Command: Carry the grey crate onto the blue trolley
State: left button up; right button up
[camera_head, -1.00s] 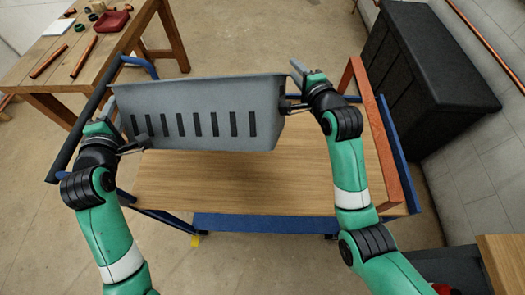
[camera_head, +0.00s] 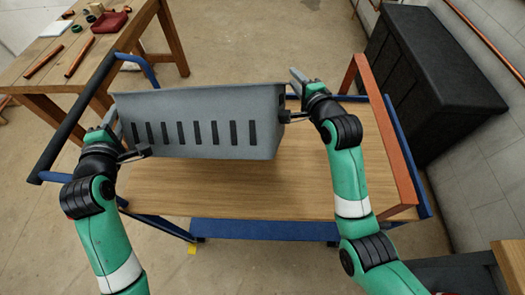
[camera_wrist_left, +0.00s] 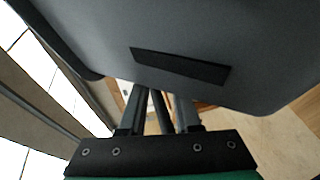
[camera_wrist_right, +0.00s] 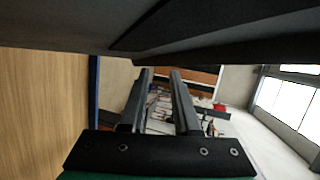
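The grey crate (camera_head: 200,125), with a row of dark slots along its near side, is level between my grippers, above the wooden top of the blue trolley (camera_head: 230,205). My left gripper (camera_head: 118,127) is at its left end, and my right gripper (camera_head: 298,80) is at its right end. Both seem to hold it. In the left wrist view the crate (camera_wrist_left: 200,40) covers the fingertips. In the right wrist view its dark underside (camera_wrist_right: 60,20) is just past the fingers. The exact grip is hidden.
A wooden workbench (camera_head: 120,45) with pipes stands at the back left. The trolley top looks clear under the crate.

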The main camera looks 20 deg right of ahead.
pick_arm(q)
jog(key=shift+a+r, duration=0.2)
jog(key=shift+a, duration=0.35)
jog(key=o, duration=0.4)
jog(key=shift+a, duration=0.1)
jog(key=shift+c, duration=0.2)
pick_arm(e)
jog(key=shift+d+r, duration=0.2)
jog(key=shift+d, duration=0.45)
pick_arm(q)
jog(key=shift+o, duration=0.6)
pick_arm(e)
jog(key=shift+o, duration=0.7)
jog(key=o, duration=0.3)
pick_arm(q)
jog(key=o, duration=0.4)
jog(key=shift+a, duration=0.1)
pick_arm(e)
jog(key=shift+o, duration=0.2)
jog(key=shift+d, duration=0.1)
pick_arm(q)
jog(key=a, duration=0.7)
jog(key=shift+w, duration=0.3)
